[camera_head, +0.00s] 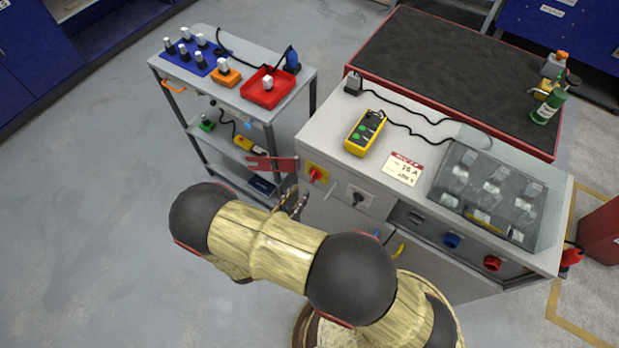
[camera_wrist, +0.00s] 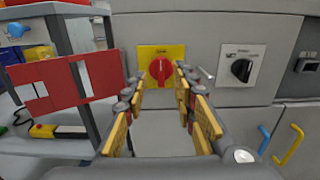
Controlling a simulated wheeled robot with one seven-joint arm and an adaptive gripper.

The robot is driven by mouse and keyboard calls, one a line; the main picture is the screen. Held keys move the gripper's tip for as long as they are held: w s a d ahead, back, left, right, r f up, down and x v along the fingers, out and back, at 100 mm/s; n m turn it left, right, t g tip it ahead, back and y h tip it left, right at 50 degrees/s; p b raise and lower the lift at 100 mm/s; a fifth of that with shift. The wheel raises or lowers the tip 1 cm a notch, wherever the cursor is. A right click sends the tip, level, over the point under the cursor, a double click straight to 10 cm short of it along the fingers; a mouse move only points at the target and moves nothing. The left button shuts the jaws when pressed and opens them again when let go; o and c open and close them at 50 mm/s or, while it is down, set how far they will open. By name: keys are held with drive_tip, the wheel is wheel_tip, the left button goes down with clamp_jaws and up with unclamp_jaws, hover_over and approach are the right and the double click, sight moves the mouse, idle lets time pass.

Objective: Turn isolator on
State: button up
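The isolator is a red rotary knob (camera_wrist: 160,70) on a yellow square plate on the front of the grey cabinet. In the wrist view its handle appears about upright. In the head view the red knob (camera_head: 316,174) is at the cabinet's left front corner. My gripper (camera_wrist: 158,82) is open and empty, its two padded fingers spread to either side of the knob's line of sight. The fingertips look short of the knob; contact cannot be told. In the head view my gripper (camera_head: 293,204) is partly hidden by my arm, just in front of and below the isolator.
A red flag-like plate (camera_wrist: 66,83) sticks out left of the isolator. A black rotary switch (camera_wrist: 241,70) is to its right. Blue (camera_wrist: 263,139) and yellow (camera_wrist: 288,145) handles are lower right. A grey cart (camera_head: 210,90) stands left. Floor left of my arm is clear.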

sight(311, 177)
drive_tip(key=b+x, duration=0.1)
drive_tip(key=x, duration=0.5)
drive_tip(key=shift+w+d, duration=0.25)
drive_tip(key=shift+w, duration=0.05)
drive_tip(key=shift+c, duration=0.6)
clamp_jaws()
